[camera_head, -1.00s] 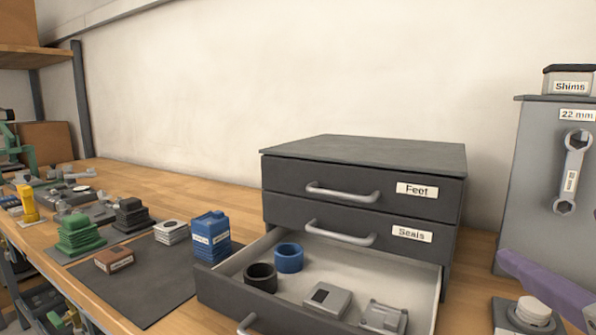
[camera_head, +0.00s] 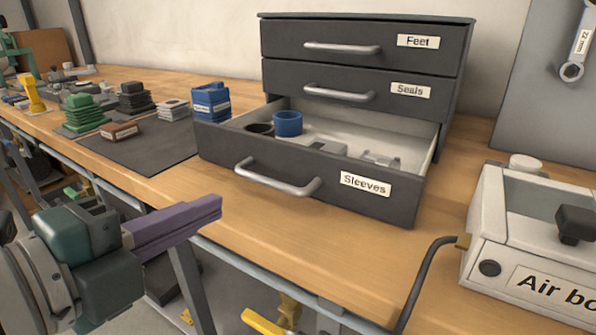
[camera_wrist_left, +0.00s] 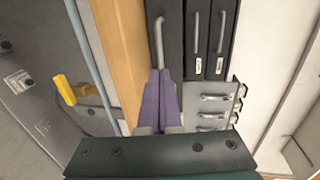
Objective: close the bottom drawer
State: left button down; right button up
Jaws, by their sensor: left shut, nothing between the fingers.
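The bottom drawer, labelled Sleeves (camera_head: 300,178), stands pulled out of the dark cabinet (camera_head: 365,22). Its grey bar handle (camera_head: 275,183) is on the front; a handle also shows just ahead of the fingers in the left wrist view (camera_wrist_left: 158,38). Inside the drawer are a blue ring (camera_head: 288,123), a dark ring (camera_head: 259,129) and grey metal parts (camera_head: 381,160), partly hidden by the front. My left gripper (camera_head: 218,203), with purple fingers, is shut and empty, in front of and below the drawer front in the head view. The fingers also show in the left wrist view (camera_wrist_left: 161,75). My right gripper is not in view.
The Feet (camera_head: 365,42) and Seals (camera_head: 365,91) drawers above are shut. A white box labelled Air bo… (camera_head: 535,273) with a dark hose stands at the right. A dark mat (camera_head: 145,148) with stacked parts and a blue block (camera_head: 211,101) lies left of the drawer.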

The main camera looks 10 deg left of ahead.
aim_at(266, 184)
pick_arm(q)
jog(key=b+x, duration=0.1)
jog(key=x, duration=0.6)
jog(key=shift+w+d+f, duration=0.15)
jog(key=shift+w+d, duration=0.05)
jog(key=shift+w, duration=0.15)
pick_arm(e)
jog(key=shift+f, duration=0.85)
pick_arm(q)
jog(key=shift+w, duration=0.1)
